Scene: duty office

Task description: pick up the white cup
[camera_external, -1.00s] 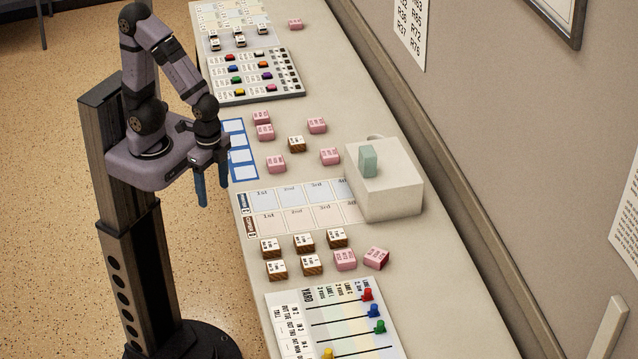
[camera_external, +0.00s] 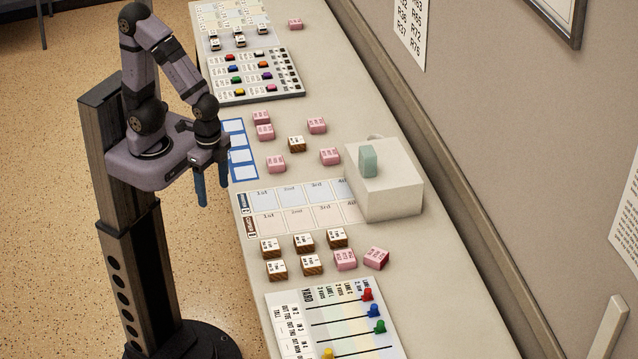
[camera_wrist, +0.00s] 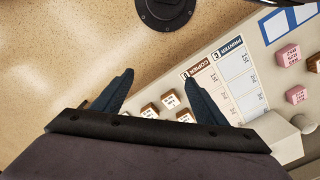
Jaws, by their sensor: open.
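The white cup (camera_external: 375,137) is almost wholly hidden in the outside view; only a small pale curved rim shows behind the white box. In the wrist view a pale round shape beside the box, likely the cup (camera_wrist: 303,123), shows at the lower right. My gripper (camera_external: 215,194) is open and empty, with its blue fingers pointing down beside the table's left edge, well apart from the cup. In the wrist view my gripper (camera_wrist: 158,77) has its two fingers spread wide.
The white box (camera_external: 392,197) stands on the table with a pale green block (camera_external: 369,161) on top, between my gripper and the cup. Pink blocks (camera_external: 276,164) and brown-sided blocks (camera_external: 304,243) lie around a printed sheet (camera_external: 290,206). A wall runs along the right.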

